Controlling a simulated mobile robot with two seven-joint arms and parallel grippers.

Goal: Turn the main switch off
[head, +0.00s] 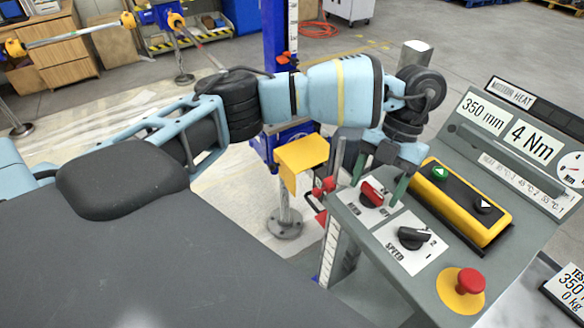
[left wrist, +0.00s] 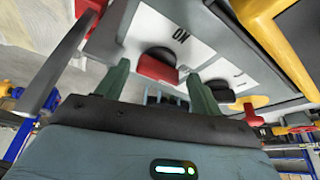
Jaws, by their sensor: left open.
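The main switch is a red rotary knob (head: 372,194) on a white label plate at the near left corner of the sloped grey control panel. Its handle slants in the head view; the label text there is too small to read surely. My left gripper (head: 377,190) is open, its green fingers pointing down on either side of the red knob. In the left wrist view the red knob (left wrist: 157,68) shows between the fingertips (left wrist: 160,80), with the word ON printed beside it. I cannot tell whether the fingers touch it. My right gripper is not in view.
A black SPEED knob (head: 414,238) sits close beside the switch. A yellow block (head: 302,157) and blue jack column (head: 277,40) stand left of the panel.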

